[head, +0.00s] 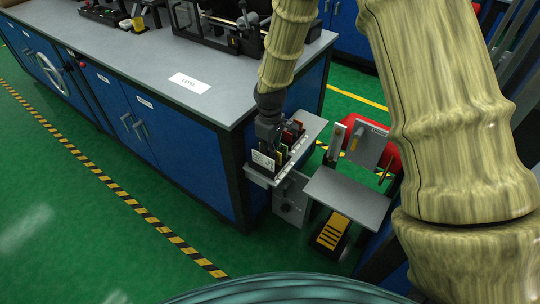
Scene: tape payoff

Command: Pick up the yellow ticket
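A small grey tray (310,128) on the end of the blue bench holds several upright tickets in a row. A white ticket (263,161) stands at its near end and a red one (292,131) further back. A narrow yellowish edge (280,153), seemingly the yellow ticket, shows between them. My gripper (267,146) points down over the left side of the row, close to the white and yellowish tickets. Its fingertips are small and dark here, so I cannot tell whether they touch a ticket or are open or shut.
The grey bench top (130,62) carries dark equipment (225,25) at the back and a white label (189,83). Right of the tray are a grey shelf (347,196), an upright grey plate (368,145) and a red part (389,152). Green floor (75,200) is open at left.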

